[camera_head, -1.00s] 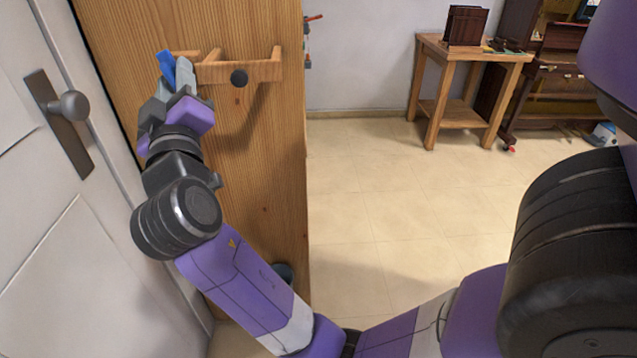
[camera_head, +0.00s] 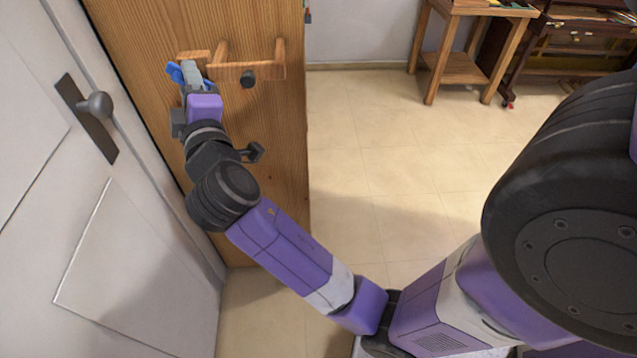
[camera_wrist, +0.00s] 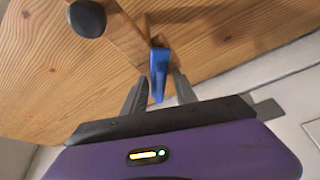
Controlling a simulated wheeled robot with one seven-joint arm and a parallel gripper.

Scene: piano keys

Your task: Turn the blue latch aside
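The blue latch (camera_head: 174,72) is on the wooden bracket of the wooden panel, at the upper left in the head view. It leans to the left there and is partly hidden behind my gripper (camera_head: 190,76). In the wrist view the blue latch (camera_wrist: 159,68) is a narrow upright bar between the two fingers of my gripper (camera_wrist: 160,82). The fingers are apart, with a small gap visible on each side of the latch. Whether either finger touches it is hard to tell.
The wooden bracket (camera_head: 265,70) has a dark round knob (camera_head: 248,78), also near the fingers in the wrist view (camera_wrist: 87,18). A white door with a grey handle (camera_head: 97,105) stands close on the left. The floor (camera_head: 390,190) to the right is clear up to a small wooden table (camera_head: 437,60).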

